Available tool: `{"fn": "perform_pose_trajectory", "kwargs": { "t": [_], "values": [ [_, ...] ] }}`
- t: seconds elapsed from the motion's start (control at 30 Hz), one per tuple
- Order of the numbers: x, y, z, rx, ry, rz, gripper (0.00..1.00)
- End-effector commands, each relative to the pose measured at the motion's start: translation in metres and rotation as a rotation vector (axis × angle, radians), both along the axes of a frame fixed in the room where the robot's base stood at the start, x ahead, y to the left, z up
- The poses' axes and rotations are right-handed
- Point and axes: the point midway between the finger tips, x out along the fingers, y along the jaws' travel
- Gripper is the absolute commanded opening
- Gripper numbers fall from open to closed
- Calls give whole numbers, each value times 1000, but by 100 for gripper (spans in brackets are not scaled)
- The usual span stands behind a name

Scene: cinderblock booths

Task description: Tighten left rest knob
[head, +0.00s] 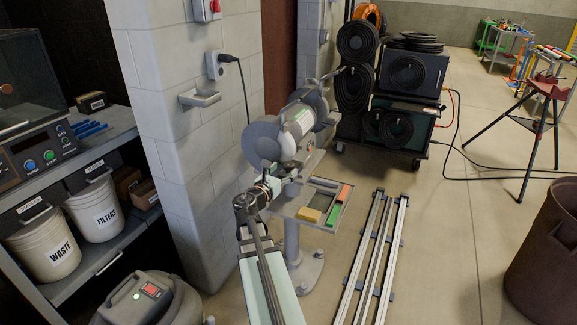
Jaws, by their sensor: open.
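A bench grinder (300,122) with a light grey motor housing stands on a grey pedestal (292,235) beside the block wall. Its left wheel guard (262,141) is round and grey and faces me. My arm reaches up to the grinder from the bottom of the view. My gripper (284,175) is at the lower front of the left wheel guard, near the left rest. It is small and partly hidden by my wrist, but it looks open. The left rest knob cannot be made out clearly; my gripper and wrist cover that area. Contact with it cannot be told.
Metal rails (372,255) lie on the floor at right. A wall shelf (199,97) and outlet with a hanging cord are at left. A brown bin (545,250) stands far right.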

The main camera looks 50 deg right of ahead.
Motion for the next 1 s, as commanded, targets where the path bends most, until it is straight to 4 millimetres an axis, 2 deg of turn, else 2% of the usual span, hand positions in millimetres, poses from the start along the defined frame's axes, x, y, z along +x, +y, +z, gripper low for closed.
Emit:
{"fn": "perform_pose_trajectory", "kwargs": {
  "t": [0.03,0.23,0.67,0.77,0.83,0.87,1.0],
  "values": [
    [2,-11,1,0,1,-3,70],
    [5,-33,0,0,0,-2,70],
    [5,-40,0,0,0,0,70],
    [5,-40,0,0,0,0,38],
    [5,-40,0,0,0,0,14],
    [5,-40,0,0,0,0,9],
    [5,-40,0,0,0,-1,9]
  ]
}}
